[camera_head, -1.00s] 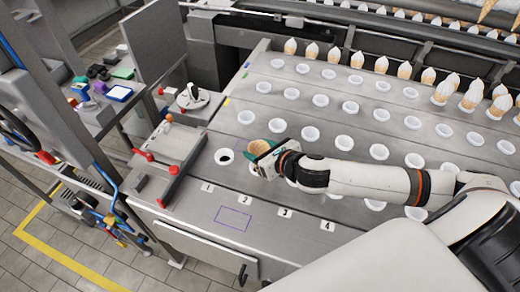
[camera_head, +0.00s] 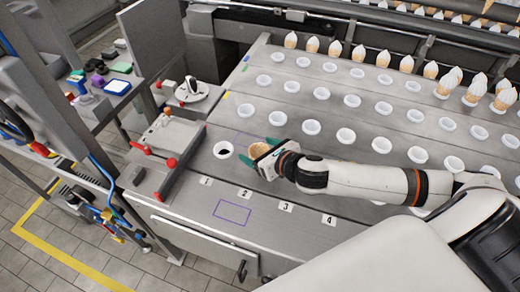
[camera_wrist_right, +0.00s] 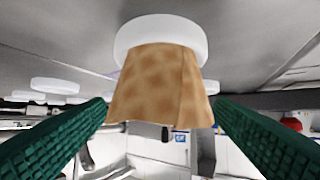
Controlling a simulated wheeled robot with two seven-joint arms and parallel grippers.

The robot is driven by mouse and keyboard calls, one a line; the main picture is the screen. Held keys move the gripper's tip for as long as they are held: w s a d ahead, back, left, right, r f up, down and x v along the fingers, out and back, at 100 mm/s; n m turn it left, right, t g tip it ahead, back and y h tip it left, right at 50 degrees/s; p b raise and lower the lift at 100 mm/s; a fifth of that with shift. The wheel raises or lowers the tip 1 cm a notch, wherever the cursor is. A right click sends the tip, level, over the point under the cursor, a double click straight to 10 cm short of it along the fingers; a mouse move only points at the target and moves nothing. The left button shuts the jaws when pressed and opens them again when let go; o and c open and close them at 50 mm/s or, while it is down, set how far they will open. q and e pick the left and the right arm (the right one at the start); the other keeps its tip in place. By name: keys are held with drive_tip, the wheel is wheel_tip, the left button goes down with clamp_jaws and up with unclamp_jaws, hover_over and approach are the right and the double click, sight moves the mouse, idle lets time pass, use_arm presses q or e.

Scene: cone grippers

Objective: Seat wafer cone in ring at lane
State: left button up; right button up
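The tan wafer cone (camera_head: 260,149) is between the fingers of my right gripper (camera_head: 261,150) at lane 2. In the right wrist view the cone (camera_wrist_right: 160,88) has its narrow end at a white ring (camera_wrist_right: 160,35) and its wide end away from it. The green fingers of my right gripper (camera_wrist_right: 160,104) stand either side of the cone, with small gaps showing. In the head view the ring beneath the cone is mostly hidden, so I cannot tell how deep it sits. My left gripper is not in view.
Several white rings stand in rows on the grey table (camera_head: 190,215). A fixture with red knobs (camera_head: 160,155) is at the left. White-topped cones (camera_head: 312,45) line the back.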

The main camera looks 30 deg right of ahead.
drive_tip(key=shift+s, duration=0.1)
drive_tip(key=b+v, duration=0.1)
drive_tip(key=v, duration=0.9)
drive_tip(key=shift+s+d+b, duration=0.15)
drive_tip(key=shift+b, duration=0.25)
drive_tip(key=shift+s+r, duration=0.45)
drive_tip(key=shift+s, duration=0.2)
